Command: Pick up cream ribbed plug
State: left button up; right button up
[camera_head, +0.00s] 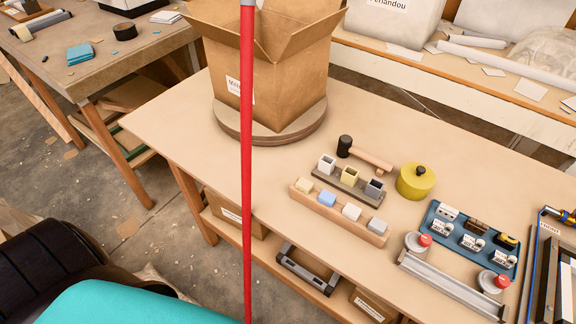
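A small cream block (305,184), probably the cream ribbed plug, sits at the left end of a long light-wood rack (339,215) on the workbench. Its ribs are too small to make out. A blue block (327,198), a white block (351,211) and a greyish-white block (377,226) sit along the same rack to its right. Behind it is a darker rack (337,182) with a white (326,165), a yellow (350,174) and a grey (374,187) hollow-topped block. Neither of my grippers is in view.
A mallet (371,158), a yellow round tin (416,182) and a blue tray (472,238) stand behind and right of the racks. An open carton (275,85) is on a round board. A red pole (247,170) crosses the view. The bench's left part (180,120) is clear.

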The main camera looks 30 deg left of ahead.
aim_at(305, 186)
jog(key=u, duration=0.75)
